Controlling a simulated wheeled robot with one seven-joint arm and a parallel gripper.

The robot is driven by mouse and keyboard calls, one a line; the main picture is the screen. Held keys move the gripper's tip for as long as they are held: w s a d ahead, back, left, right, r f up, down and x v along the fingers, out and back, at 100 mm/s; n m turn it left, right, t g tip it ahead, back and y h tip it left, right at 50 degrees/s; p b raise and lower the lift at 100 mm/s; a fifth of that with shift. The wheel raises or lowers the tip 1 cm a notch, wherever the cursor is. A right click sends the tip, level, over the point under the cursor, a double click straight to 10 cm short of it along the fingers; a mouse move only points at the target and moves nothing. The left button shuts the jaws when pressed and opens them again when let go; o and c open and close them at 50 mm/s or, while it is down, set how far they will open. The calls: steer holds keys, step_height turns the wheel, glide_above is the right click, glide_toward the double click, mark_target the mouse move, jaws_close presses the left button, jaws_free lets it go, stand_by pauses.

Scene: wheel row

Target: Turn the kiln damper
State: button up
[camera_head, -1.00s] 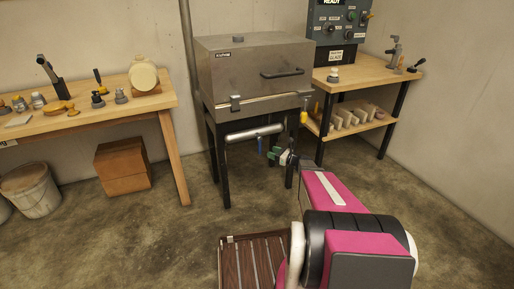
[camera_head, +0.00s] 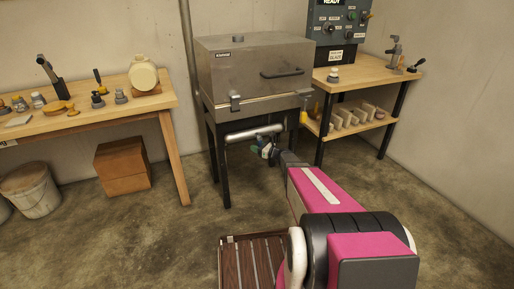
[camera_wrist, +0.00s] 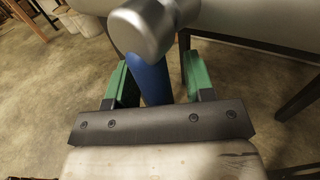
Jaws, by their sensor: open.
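The grey kiln (camera_head: 250,75) stands on dark legs at the middle of the head view. Under its front runs a silver pipe (camera_head: 245,134), with a blue handle hanging from it. In the wrist view the blue handle (camera_wrist: 150,82) hangs below a round silver fitting (camera_wrist: 146,28). My gripper (camera_head: 263,149) is at the handle under the kiln. In the wrist view its green fingers (camera_wrist: 157,72) are open, one on each side of the blue handle, with gaps visible. The handle's lower end is hidden behind the gripper body. No label names the damper.
A yellow-orange handle (camera_head: 303,117) hangs at the kiln's right front. A dark kiln leg (camera_wrist: 312,98) stands right of my gripper. A workbench (camera_head: 150,109) with tools is at left, a shelved table (camera_head: 375,72) with a control panel (camera_head: 338,30) at right.

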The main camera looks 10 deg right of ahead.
jaws_close()
steer(key=shift+d, duration=0.1)
steer(key=d+n+h, duration=0.1)
steer(key=n+h, duration=0.1)
steer(key=d+r+n+g+h, duration=0.1)
steer(key=d+n+h, duration=0.1)
steer(key=w+d+n+h, duration=0.1)
steer(key=n, duration=0.2)
steer(key=shift+d+r+g+h, duration=0.15)
steer(key=shift+d+g+h, duration=0.15)
steer(key=shift+h, duration=0.1)
stand_by(0.4)
stand_by(0.3)
jaws_free()
steer(key=shift+w, duration=0.1)
